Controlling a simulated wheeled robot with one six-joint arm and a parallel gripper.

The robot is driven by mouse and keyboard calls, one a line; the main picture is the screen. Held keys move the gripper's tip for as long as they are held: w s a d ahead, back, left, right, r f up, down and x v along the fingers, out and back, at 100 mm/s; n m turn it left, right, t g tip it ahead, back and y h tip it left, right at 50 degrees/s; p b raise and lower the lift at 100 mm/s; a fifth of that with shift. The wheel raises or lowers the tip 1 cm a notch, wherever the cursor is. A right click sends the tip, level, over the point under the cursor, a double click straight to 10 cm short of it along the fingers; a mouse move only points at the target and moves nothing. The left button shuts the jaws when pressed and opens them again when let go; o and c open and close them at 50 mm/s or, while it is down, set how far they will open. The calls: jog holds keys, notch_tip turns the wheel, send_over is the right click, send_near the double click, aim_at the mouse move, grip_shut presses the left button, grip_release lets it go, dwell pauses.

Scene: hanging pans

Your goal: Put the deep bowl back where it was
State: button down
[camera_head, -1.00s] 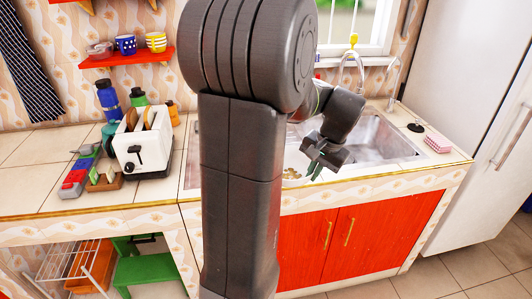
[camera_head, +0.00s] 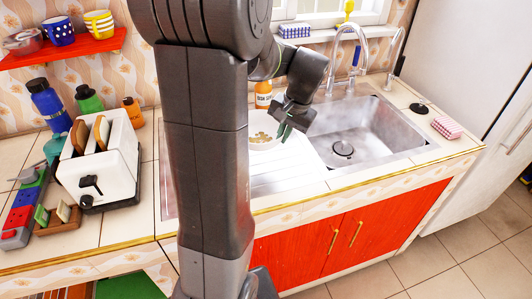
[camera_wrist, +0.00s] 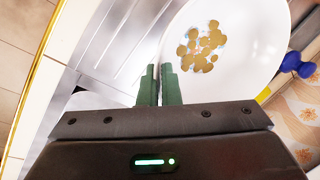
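A white bowl (camera_head: 264,138) with a brownish spotted pattern inside is over the back of the ridged drainboard, partly hidden by my arm. I take it as the deep bowl. In the wrist view the bowl (camera_wrist: 238,40) fills the upper right. My gripper (camera_wrist: 160,78) has its two green fingers close together, with the bowl's near rim between them. In the head view my gripper (camera_head: 285,122) is at the bowl's right side. I cannot tell whether the bowl's base touches the drainboard.
The sink basin (camera_head: 365,135) is empty to the right, under the tap (camera_head: 362,50). A dish soap bottle (camera_head: 263,95) stands behind the bowl. A toaster (camera_head: 100,160) is on the left counter. A red shelf (camera_head: 75,50) holds cups. The drainboard (camera_head: 290,172) front is clear.

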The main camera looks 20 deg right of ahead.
notch_tip(320, 180, down, 8)
jog(key=shift+s+f, duration=0.1)
jog(key=shift+f, duration=0.05)
dwell(0.3)
jog(key=shift+f, duration=0.1)
jog(key=c, duration=1.6)
grip_release()
jog(key=shift+c, duration=0.2)
jog(key=v, duration=1.2)
